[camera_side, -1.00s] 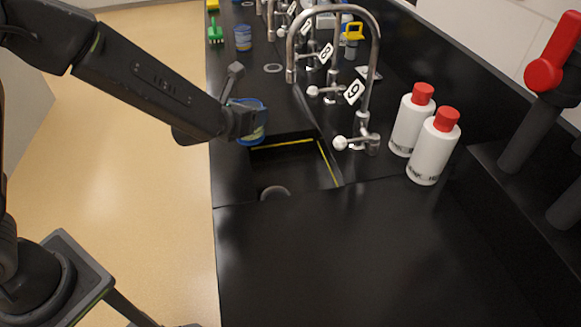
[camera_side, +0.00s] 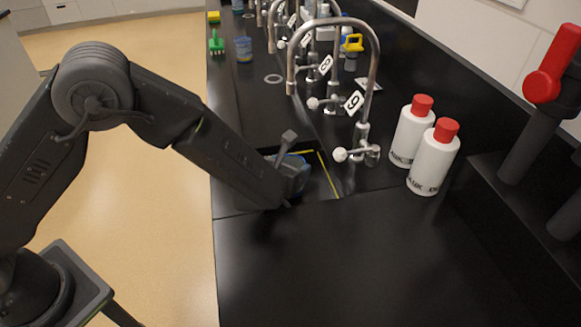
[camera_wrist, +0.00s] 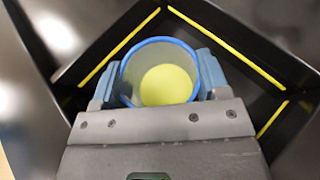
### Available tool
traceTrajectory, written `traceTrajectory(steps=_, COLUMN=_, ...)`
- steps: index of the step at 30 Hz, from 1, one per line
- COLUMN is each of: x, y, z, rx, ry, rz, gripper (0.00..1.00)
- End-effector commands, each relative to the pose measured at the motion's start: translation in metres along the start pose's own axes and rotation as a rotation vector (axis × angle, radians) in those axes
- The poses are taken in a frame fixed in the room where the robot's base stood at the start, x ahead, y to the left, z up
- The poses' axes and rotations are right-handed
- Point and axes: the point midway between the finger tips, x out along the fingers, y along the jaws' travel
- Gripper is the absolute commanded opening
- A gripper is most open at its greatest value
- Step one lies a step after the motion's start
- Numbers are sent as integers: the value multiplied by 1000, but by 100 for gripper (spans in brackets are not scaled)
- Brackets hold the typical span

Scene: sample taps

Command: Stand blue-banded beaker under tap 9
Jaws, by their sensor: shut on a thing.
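The blue-banded beaker (camera_wrist: 159,73) is clear with a blue rim and a yellow bottom or content in the wrist view. My gripper (camera_wrist: 160,78) is shut on it, one finger on each side. In the side view the beaker (camera_side: 291,163) is mostly hidden by my gripper (camera_side: 288,178), over the dark sink basin. Tap 9 (camera_side: 361,118) is a tall curved steel tap with a "9" tag. Its spout end (camera_side: 290,88) is above and beyond the beaker in the side view. I cannot tell whether the beaker touches the basin floor.
The basin has yellow-lined edges (camera_side: 329,174). Two white bottles with red caps (camera_side: 433,157) stand right of tap 9. Tap 8 (camera_side: 327,66), another beaker (camera_side: 243,49) and a green brush (camera_side: 216,42) are farther back. The front counter (camera_side: 350,265) is clear.

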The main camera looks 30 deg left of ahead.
Motion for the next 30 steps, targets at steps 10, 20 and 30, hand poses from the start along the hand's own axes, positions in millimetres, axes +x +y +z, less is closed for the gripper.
traceTrajectory(steps=10, x=1, y=0, z=-2, rx=-1, ry=-2, rz=-1, gripper=29)
traceTrajectory(steps=20, x=2, y=0, z=-4, rx=-1, ry=-1, rz=-1, gripper=93)
traceTrajectory(steps=30, x=-2, y=0, z=0, rx=-1, ry=-1, rz=-1, gripper=94)
